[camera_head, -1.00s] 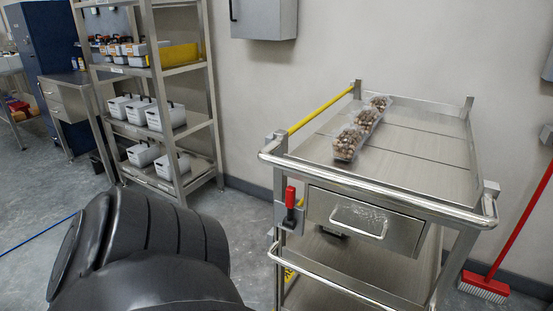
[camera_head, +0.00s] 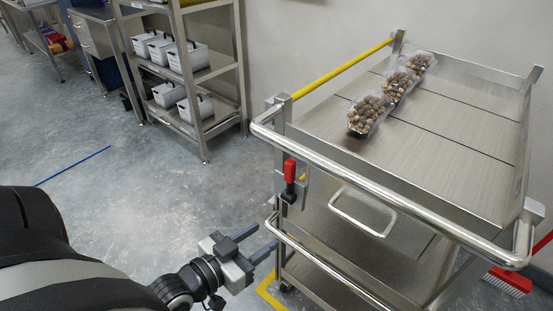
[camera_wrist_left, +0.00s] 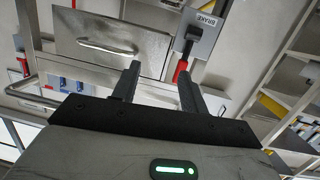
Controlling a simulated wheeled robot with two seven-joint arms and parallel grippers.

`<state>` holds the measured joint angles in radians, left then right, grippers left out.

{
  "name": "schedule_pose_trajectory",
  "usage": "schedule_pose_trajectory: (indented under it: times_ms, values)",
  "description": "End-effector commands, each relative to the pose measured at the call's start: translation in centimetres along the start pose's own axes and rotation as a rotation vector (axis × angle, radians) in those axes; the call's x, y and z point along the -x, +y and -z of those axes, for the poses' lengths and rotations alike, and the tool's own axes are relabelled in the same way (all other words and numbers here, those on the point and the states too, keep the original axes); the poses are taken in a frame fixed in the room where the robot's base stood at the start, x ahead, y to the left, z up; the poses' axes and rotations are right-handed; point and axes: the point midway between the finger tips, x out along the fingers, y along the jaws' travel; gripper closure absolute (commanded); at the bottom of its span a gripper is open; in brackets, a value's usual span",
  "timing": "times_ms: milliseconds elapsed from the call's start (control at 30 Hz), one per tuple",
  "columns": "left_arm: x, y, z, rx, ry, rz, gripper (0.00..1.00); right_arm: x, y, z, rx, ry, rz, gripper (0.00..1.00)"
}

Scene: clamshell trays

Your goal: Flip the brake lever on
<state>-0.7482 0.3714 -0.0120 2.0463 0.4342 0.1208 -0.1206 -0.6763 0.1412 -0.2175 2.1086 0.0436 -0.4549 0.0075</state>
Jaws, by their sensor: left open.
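The brake lever (camera_head: 290,171) has a red grip on a dark stem and stands upright on a metal plate at the cart's near left corner post. In the left wrist view its red grip (camera_wrist_left: 180,71) shows near the right-hand finger, below a plate with a BRAKE label (camera_wrist_left: 208,22). My left gripper (camera_head: 261,242) is open and empty, below and left of the lever and apart from it in the head view. Its two fingers also show in the left wrist view (camera_wrist_left: 159,74), pointing toward the cart. My right gripper is out of view.
The steel cart (camera_head: 460,142) carries several clear clamshell trays (camera_head: 367,114) of brown round items. Its front rail (camera_head: 380,194) and drawer handle (camera_head: 362,213) are close to the lever. A shelf (camera_head: 213,70) stands behind left; the floor (camera_head: 150,200) between is clear.

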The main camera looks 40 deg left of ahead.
Motion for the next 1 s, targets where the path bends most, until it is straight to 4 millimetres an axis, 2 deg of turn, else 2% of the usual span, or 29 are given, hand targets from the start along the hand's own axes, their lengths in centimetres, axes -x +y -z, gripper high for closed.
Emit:
schedule_pose_trajectory:
  times_ms: [33, 100, 200, 267, 467, 800, 1000]
  values:
    - [0.5, -1.9, 1.6, -0.014, 0.055, 0.024, 0.56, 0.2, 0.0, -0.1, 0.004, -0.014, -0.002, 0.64]
    - [1.0, -3.8, 3.1, -0.022, 0.122, 0.056, 0.56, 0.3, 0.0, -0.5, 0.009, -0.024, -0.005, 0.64]
    - [1.1, -5.3, 4.4, -0.030, 0.175, 0.082, 0.56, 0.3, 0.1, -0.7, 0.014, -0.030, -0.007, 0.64]
    - [0.6, -5.5, 4.6, -0.029, 0.186, 0.086, 0.56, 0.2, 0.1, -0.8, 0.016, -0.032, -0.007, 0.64]
    - [-2.9, -5.8, 5.3, -0.029, 0.189, 0.086, 0.56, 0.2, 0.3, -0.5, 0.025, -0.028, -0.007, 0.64]
    - [-10.1, -6.3, 6.7, -0.028, 0.186, 0.085, 0.56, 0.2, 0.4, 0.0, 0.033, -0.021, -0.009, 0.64]
    - [-13.0, -6.5, 7.0, -0.028, 0.183, 0.085, 0.56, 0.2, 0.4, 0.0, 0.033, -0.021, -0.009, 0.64]
